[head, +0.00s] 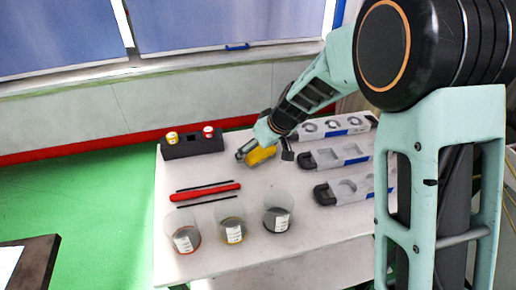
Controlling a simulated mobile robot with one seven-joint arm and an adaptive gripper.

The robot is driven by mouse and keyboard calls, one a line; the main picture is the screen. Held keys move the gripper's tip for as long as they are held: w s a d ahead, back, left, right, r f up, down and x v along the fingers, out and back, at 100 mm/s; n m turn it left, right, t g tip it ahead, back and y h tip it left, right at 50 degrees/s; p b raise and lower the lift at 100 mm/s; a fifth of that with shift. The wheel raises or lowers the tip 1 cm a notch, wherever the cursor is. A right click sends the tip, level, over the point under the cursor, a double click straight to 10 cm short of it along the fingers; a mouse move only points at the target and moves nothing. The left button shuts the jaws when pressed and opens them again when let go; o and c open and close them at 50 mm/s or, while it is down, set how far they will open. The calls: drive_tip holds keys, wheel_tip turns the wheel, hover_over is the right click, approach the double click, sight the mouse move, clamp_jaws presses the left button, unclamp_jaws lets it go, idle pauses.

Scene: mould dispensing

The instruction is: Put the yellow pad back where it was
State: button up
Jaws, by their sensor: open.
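A yellow object (261,156), which looks like the yellow pad, is at the back middle of the white table, right below my gripper (263,153). My gripper is open, with one dark finger to the left of the yellow object and one to the right. The gripper hides the upper part of the yellow object. I cannot tell whether the fingers touch it or whether it rests on the table.
A dark holder (193,148) with a yellow-topped and a red-topped piece stands at the back left. A red bar (205,192) lies between thin black rods. Three clear cups (233,230) stand in front. White moulds (340,155) line the right side.

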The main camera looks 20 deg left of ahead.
drive_tip(key=shift+r, duration=0.25)
drive_tip(key=p+v, duration=0.1)
drive_tip(key=v, duration=1)
drive_tip(key=shift+d+r, duration=0.25)
drive_tip(key=shift+r, duration=0.1)
drive_tip(key=shift+s, duration=0.1)
